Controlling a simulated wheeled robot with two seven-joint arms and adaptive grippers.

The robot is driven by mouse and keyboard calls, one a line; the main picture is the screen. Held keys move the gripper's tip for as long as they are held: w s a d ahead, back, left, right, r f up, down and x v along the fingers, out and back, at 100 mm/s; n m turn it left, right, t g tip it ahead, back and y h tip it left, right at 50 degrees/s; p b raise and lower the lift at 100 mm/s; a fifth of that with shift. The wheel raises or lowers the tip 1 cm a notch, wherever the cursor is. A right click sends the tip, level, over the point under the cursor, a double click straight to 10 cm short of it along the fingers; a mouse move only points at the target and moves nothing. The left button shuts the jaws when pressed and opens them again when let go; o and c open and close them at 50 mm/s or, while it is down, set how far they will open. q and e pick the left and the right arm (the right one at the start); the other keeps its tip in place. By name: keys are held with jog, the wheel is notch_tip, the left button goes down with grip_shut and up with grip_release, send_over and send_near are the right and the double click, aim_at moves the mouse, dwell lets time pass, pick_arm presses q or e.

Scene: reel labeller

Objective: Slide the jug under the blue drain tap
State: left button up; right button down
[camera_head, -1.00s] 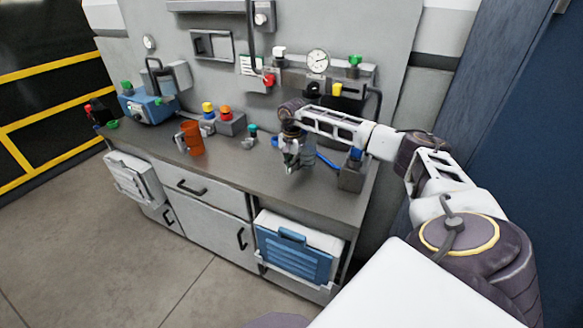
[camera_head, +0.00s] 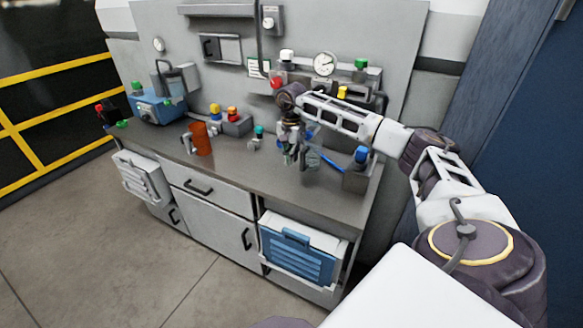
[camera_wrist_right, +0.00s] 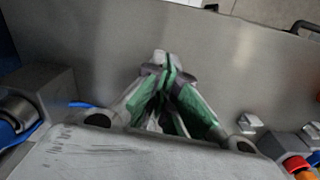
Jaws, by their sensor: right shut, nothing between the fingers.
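An orange jug-like vessel (camera_head: 201,139) with a grey handle on its left stands upright on the grey bench (camera_head: 240,165), left of its middle. My right gripper (camera_head: 291,160) is over the bench, well to the right of the vessel and apart from it. In the right wrist view its green-padded fingers (camera_wrist_right: 167,62) meet at the tips, with nothing between them. A blue knob (camera_head: 361,154) sits on a grey block at the bench's right end; I cannot tell whether it is the drain tap. My left gripper is not in view.
A blue machine (camera_head: 153,108) stands at the bench's left end. Yellow and red knobs sit on grey blocks behind the vessel. A gauge (camera_head: 324,64) and valves line the back panel. A thin blue rod (camera_head: 330,163) lies right of my gripper. The front strip of bench is largely clear.

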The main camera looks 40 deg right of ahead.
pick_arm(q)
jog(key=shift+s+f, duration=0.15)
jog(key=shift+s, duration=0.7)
pick_arm(e)
jog(key=shift+r, duration=1.45)
